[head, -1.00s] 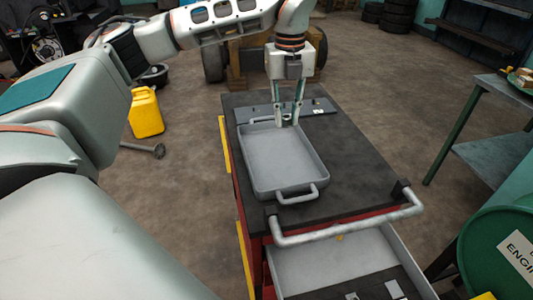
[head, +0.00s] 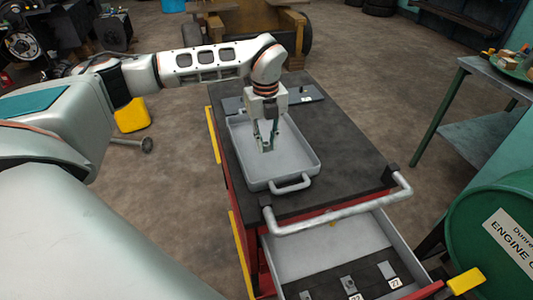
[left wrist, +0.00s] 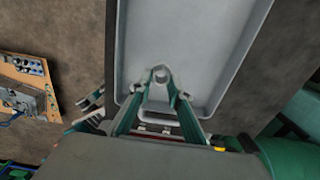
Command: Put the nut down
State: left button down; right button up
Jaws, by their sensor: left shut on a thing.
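My left gripper (head: 266,148) points down over the grey tray (head: 301,158), with its fingertips near the middle of the tray floor. In the left wrist view the fingertips (left wrist: 160,80) are closed around a small grey nut (left wrist: 161,73), with the tray (left wrist: 127,45) behind it. In the head view the nut is too small to tell clearly from the fingertips. I cannot tell whether it touches the tray floor. My right gripper is not in view.
The tray sits on a black-topped red cart (head: 345,150), with a flat grey plate (head: 303,94) behind it. The cart's front handle (head: 345,214) and open drawer (head: 318,252) are nearer me. A green drum (head: 490,225) stands at the right.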

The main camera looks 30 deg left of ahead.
aim_at(267, 163)
pick_arm(q)
notch_tip(267, 163, down, 5)
jog(key=shift+f, duration=0.1)
dwell(0.3)
jog(key=shift+f, duration=0.1)
jog(key=shift+f, duration=0.15)
jog(key=c, duration=1.9)
grip_release()
